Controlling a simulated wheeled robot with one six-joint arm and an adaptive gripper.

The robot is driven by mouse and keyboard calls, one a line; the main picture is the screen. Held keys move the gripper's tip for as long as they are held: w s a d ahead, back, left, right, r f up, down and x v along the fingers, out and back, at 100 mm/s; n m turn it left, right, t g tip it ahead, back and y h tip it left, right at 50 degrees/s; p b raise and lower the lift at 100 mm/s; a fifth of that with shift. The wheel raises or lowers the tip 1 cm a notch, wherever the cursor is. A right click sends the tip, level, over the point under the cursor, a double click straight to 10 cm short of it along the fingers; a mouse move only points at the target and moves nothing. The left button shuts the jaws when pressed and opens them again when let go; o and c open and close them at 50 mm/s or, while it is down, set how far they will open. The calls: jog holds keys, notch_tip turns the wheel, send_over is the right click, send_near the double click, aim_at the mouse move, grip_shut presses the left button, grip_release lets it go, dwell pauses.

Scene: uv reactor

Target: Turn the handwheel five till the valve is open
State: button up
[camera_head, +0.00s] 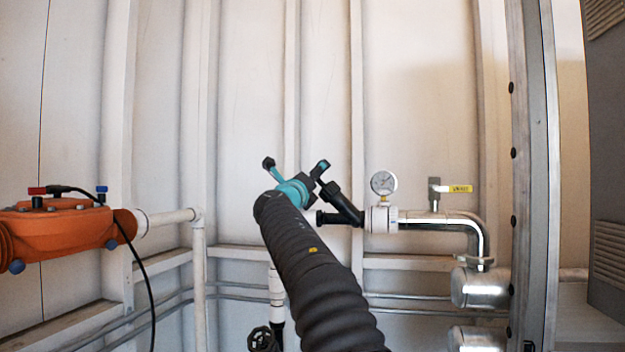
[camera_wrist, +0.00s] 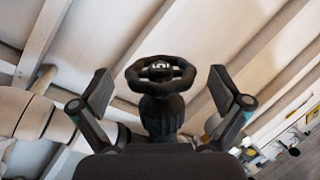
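A black handwheel (camera_wrist: 136,74) on a thick black stem stands in the middle of the wrist view, with a small white mark seen through its rim. My gripper (camera_wrist: 166,88) is open, with one finger on each side of the handwheel and a visible gap to each. In the head view my gripper (camera_head: 297,172) is at the end of my dark sleeved arm, in front of the pipework. My arm and gripper hide part of the piping there, and I cannot make out this handwheel in that view.
A black handwheel (camera_head: 262,340) shows low beside my arm. A pressure gauge (camera_head: 383,183) and a yellow-handled valve (camera_head: 455,189) sit on the pipe at right. A metal post (camera_head: 532,180) stands at right.

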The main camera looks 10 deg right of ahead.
jog(key=c, duration=0.9)
jog(key=shift+d+r+n+y+p, duration=0.1)
jog(key=shift+r+n+y+p, duration=0.25)
jog(key=shift+y+p, duration=0.4)
jog(key=shift+c, duration=0.2)
jog(key=shift+d+f+n+y+p, duration=0.1)
jog(key=shift+f+n+y+p, duration=0.3)
jog(key=shift+y, duration=0.55)
jog(key=shift+r+n+y, duration=0.1)
jog(key=shift+n+y, duration=0.15)
jog(key=shift+y, duration=0.15)
jog(key=o, duration=1.1)
jog(key=shift+s+r, duration=0.1)
jog(key=shift+s, duration=0.05)
